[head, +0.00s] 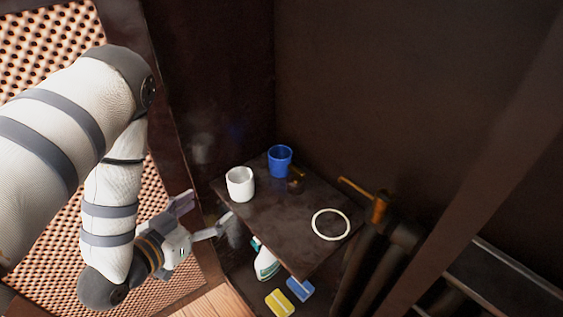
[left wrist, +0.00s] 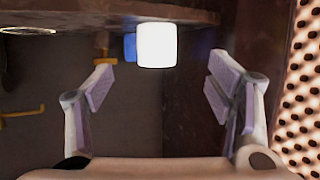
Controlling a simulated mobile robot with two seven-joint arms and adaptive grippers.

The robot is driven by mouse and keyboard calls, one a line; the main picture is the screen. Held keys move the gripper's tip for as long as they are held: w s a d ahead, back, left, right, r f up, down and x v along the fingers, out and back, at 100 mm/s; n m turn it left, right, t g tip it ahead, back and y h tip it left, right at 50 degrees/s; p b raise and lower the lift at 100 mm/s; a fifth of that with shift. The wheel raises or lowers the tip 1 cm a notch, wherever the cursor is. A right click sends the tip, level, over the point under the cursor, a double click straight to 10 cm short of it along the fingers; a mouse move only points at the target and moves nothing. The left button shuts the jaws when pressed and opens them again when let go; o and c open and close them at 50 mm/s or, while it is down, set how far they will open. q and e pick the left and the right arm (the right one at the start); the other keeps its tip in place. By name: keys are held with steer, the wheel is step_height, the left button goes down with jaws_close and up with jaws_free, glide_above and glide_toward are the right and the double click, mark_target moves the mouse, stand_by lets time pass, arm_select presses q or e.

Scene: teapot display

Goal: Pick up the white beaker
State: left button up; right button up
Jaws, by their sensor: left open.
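The white beaker (head: 240,184) stands upright near the left corner of a small dark shelf (head: 262,225). In the left wrist view the beaker (left wrist: 157,45) shows bright white, ahead of and between the spread fingers. My left gripper (head: 203,215) is open and empty, just left of the shelf and apart from the beaker. Its fingers also show in the left wrist view (left wrist: 160,88). A blue cup (head: 280,161) stands behind the beaker to the right, and is partly hidden by it in the left wrist view. My right gripper is not in view.
A cream ring (head: 331,225) and a small dark brown object (head: 296,180) lie on the shelf. Below are a white and teal bottle (head: 266,262), a yellow block (head: 280,303) and a blue block (head: 301,289). A perforated panel (head: 60,40) is at left; dark walls enclose the back.

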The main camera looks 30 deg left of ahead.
mark_target(246, 173)
arm_select(q)
steer(key=r+x, duration=0.1)
steer(key=x, duration=0.7)
steer(key=w+r+b+x, duration=0.1)
steer(key=x, duration=0.3)
steer(key=shift+d+r, duration=0.3)
steer(key=c, duration=1.4)
